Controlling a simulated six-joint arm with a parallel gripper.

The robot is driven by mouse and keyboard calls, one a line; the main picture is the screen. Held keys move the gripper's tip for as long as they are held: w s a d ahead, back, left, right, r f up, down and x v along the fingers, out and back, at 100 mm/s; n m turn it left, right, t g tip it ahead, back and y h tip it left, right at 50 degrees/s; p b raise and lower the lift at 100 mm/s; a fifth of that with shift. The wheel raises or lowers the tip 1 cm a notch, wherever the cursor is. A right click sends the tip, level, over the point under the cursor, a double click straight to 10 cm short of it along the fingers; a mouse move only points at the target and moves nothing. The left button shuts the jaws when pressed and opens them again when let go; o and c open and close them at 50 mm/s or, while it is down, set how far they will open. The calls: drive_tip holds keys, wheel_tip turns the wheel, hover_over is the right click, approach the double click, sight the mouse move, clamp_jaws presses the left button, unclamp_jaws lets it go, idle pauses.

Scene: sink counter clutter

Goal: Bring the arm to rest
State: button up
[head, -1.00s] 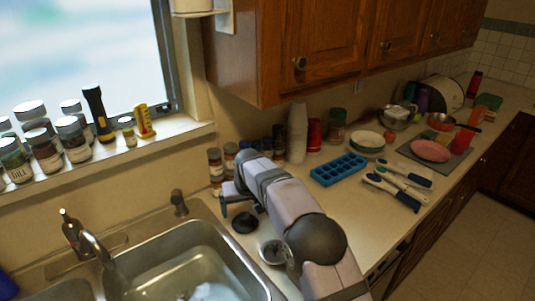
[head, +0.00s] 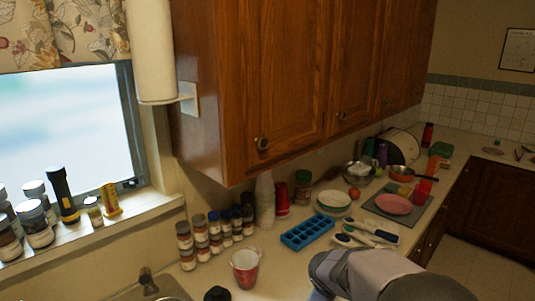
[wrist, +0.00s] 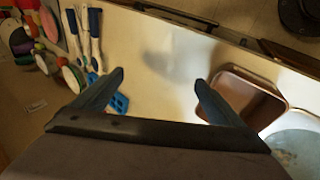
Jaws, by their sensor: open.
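My gripper shows in the wrist view (wrist: 159,78) with its two fingers spread apart and nothing between them. It hangs above the bare counter (wrist: 150,45). A reddish container (wrist: 240,100) is beside and partly behind the right finger. A blue ice tray (wrist: 120,103) shows behind the left finger. In the head view my arm crosses the lower right, and the gripper is mostly cut off by the bottom edge. The red cup (head: 245,266) stands on the counter to its left.
Utensils (head: 368,232), bowls (head: 334,200) and a pink plate (head: 393,204) sit farther right. Wooden cabinets (head: 285,80) hang above. The sink (head: 150,293) is at lower left.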

drive_tip(key=s+a+f+m+g+y+b, duration=0.1)
drive_tip(key=s+f+m+g+b, duration=0.1)
drive_tip(key=s, duration=1.1)
drive_tip(key=s+a+f+m+g+y+b, duration=0.1)
drive_tip(key=s+f+m+g+b, duration=0.2)
drive_tip(key=s+f+m, duration=0.4)
drive_tip(key=s+m+g, duration=0.1)
drive_tip(key=s, duration=0.5)
drive_tip(key=shift+f+y, duration=0.2)
drive_tip(key=shift+y, duration=0.2)
